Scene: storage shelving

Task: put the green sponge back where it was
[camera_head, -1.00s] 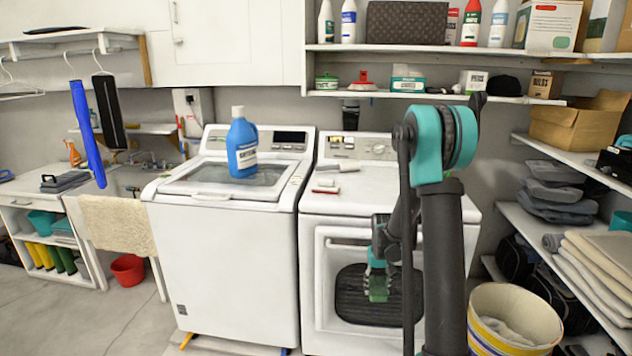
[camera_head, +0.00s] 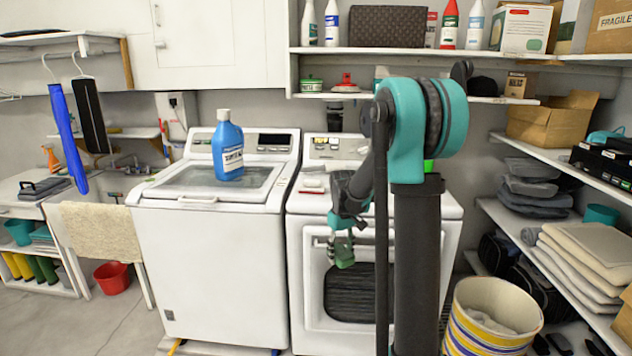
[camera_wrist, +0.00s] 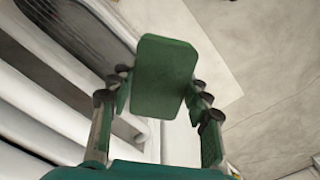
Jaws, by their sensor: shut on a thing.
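The green sponge (camera_wrist: 163,77) is a flat, rounded block in the wrist view, held between the two fingers of my gripper (camera_wrist: 160,92). In the head view the sponge (camera_head: 344,254) is small and dark green, and my gripper (camera_head: 343,240) is above it, in front of the white dryer (camera_head: 408,238), just below its top edge. My gripper is shut on the sponge. My upper arm hides part of the dryer's right side and part of the shelf behind.
A white washer (camera_head: 215,270) with a blue bottle (camera_head: 227,146) on it stands left of the dryer. Small white items (camera_head: 313,183) lie on the dryer top. A striped bin (camera_head: 492,320) and side shelves (camera_head: 548,218) are at the right. Wall shelves (camera_head: 390,50) hold bottles and boxes.

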